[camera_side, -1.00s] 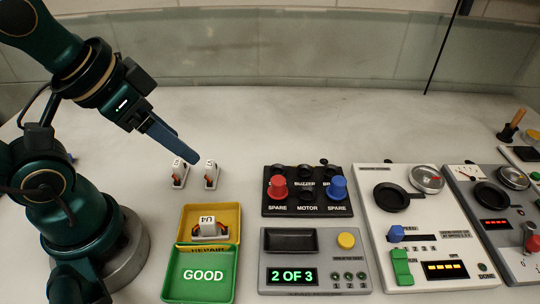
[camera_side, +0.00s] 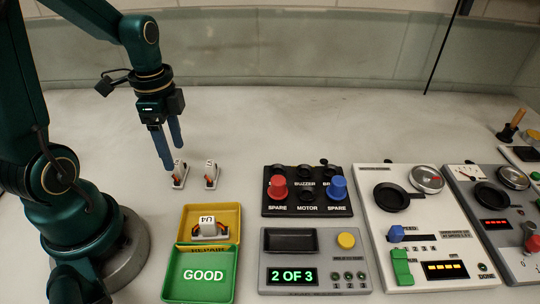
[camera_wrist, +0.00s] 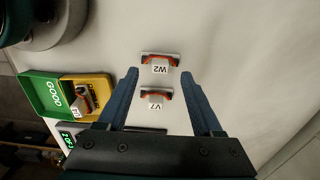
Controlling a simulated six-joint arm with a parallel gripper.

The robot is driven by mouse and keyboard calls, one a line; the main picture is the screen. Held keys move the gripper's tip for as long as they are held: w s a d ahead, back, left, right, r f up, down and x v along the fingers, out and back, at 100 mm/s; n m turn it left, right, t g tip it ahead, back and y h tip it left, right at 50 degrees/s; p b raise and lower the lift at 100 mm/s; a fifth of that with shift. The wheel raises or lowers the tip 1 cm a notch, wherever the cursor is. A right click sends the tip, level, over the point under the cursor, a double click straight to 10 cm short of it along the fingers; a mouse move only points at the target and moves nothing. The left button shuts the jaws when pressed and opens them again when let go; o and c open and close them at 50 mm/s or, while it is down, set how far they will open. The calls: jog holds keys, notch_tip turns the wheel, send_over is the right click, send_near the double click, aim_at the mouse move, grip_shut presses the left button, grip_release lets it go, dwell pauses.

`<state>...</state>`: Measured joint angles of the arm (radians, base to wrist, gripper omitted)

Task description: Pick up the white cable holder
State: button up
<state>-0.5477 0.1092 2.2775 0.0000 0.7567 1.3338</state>
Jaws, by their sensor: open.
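Small white cable holders with orange-brown and dark parts stand on the bench. The one labelled W2 (camera_wrist: 160,63) is the left one in the side view (camera_side: 179,176). The one labelled V7 (camera_wrist: 155,97) is the right one there (camera_side: 211,175). A third white holder (camera_side: 208,226) sits in the yellow tray (camera_side: 236,209). My gripper (camera_side: 174,157) is open, empty and points down near the left holder. In the wrist view, V7 shows between the blue fingers (camera_wrist: 159,74), and W2 lies just past the tips. Their height above the bench is hard to tell.
A green tray marked GOOD (camera_side: 202,276) adjoins the yellow tray. A black panel with red and blue knobs (camera_side: 307,205) and a grey console reading 2 OF 3 (camera_side: 315,245) stand to the right. The bench behind the holders is clear.

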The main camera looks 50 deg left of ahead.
aim_at(177, 163)
jog(key=shift+f, duration=2.45)
grip_shut()
